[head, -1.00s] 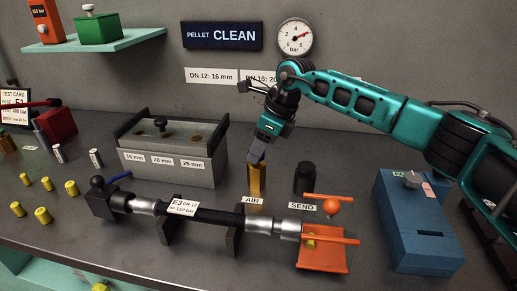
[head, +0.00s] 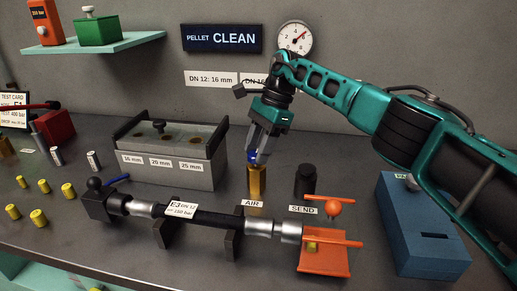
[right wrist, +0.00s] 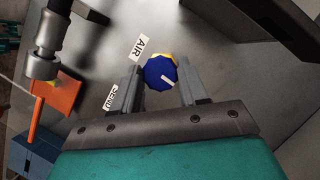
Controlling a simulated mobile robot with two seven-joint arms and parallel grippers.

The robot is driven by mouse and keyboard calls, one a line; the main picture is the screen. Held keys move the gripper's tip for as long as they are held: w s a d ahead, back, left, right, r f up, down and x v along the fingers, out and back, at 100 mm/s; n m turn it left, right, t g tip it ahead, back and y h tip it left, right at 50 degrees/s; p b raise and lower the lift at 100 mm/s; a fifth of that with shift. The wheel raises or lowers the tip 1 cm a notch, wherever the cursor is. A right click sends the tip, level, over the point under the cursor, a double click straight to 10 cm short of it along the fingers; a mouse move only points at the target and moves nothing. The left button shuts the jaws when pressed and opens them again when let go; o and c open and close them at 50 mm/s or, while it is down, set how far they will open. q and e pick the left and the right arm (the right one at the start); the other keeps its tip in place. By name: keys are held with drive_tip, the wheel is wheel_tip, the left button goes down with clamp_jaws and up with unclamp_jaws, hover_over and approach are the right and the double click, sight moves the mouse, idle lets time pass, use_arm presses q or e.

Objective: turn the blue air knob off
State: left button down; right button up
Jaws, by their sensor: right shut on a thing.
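The blue air knob (head: 253,156) sits on top of a brass post behind the AIR label (head: 252,203). In the right wrist view the knob (right wrist: 160,72) is seen from above, with a white pointer line slanting towards lower right. My right gripper (head: 257,157) reaches down onto it from above. Its two fingers stand on either side of the knob, and the jaws (right wrist: 160,84) are shut on it. The fingers partly hide the knob in the head view. My left gripper is not in view.
A black SEND knob (head: 305,180) stands just right of the brass post. A grey box with several holes (head: 175,172) is to the left. A hose assembly (head: 205,215) lies in front on stands, ending at an orange guard (head: 324,262). A blue box (head: 420,230) is at right.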

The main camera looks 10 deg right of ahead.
drive_tip(key=shift+n, duration=0.3)
idle(0.4)
drive_tip(key=o, duration=1.1)
drive_tip(key=shift+c, duration=0.2)
